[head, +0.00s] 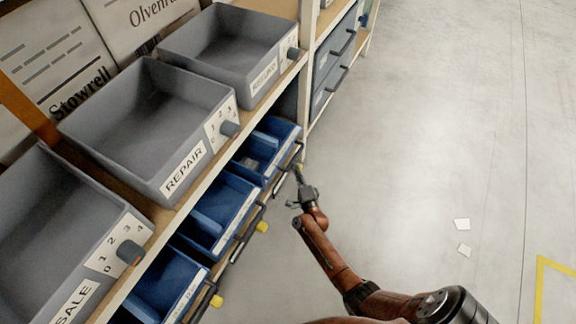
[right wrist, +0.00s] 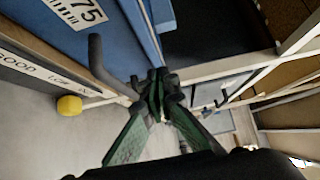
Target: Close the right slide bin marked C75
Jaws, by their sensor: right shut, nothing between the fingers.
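The right slide bin (head: 271,141) is the farthest of the blue bins under the shelf in the head view. It stands pulled out, with its inside showing. In the right wrist view its blue front (right wrist: 50,42) carries a white label (right wrist: 77,11) on which "75" can be read; the rest is cut off. A dark handle (right wrist: 99,62) sticks out beside the label. My right gripper (head: 298,170) is shut and empty, close in front of this bin. Its fingertips (right wrist: 157,80) are just right of the handle; contact cannot be told. My left gripper is not in view.
Two more blue bins (head: 222,205) (head: 165,285) stand open nearer to me, with yellow knobs (head: 262,227) along the front. Grey boxes, one marked REPAIR (head: 184,168), sit on the shelf above. A shelf post (head: 305,80) stands beyond the bin.

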